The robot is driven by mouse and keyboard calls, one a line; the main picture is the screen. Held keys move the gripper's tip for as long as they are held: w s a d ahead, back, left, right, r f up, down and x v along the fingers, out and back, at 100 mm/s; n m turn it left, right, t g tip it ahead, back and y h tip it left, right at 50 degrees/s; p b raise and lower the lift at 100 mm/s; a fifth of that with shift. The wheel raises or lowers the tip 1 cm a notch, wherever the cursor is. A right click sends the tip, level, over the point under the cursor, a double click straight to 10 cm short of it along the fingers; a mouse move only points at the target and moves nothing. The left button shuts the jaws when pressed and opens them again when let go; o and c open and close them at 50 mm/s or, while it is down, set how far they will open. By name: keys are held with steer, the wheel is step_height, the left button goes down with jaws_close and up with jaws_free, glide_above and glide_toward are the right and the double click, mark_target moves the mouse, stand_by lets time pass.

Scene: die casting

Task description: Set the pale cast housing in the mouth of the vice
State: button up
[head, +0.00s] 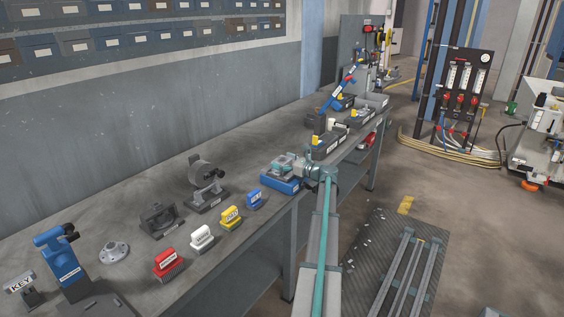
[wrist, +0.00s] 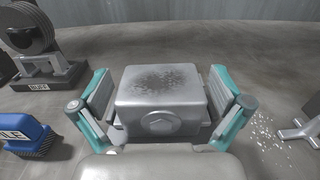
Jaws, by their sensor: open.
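The pale cast housing (wrist: 162,98) is a grey box with a round boss on its near side and a dark, speckled top. It fills the space between the fingers of my gripper (wrist: 160,112) in the wrist view. One teal-backed finger stands on each side, and the jaws are open. I cannot tell from these views which fixture is the vice. A blue upright device (head: 65,262) with a dark handle stands at the near left.
The bench (head: 130,190) runs along a grey wall. Red (head: 168,262), white (head: 202,238), yellow (head: 231,217) and blue (head: 254,198) brushes line its front. Several bins (head: 328,142) lie beyond my gripper. Bright chips (wrist: 262,135) lie right of the housing.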

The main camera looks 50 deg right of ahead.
steer(key=shift+r, duration=0.15)
steer(key=s+b, duration=0.1)
steer(key=s, duration=1.1)
steer(key=shift+d, duration=0.2)
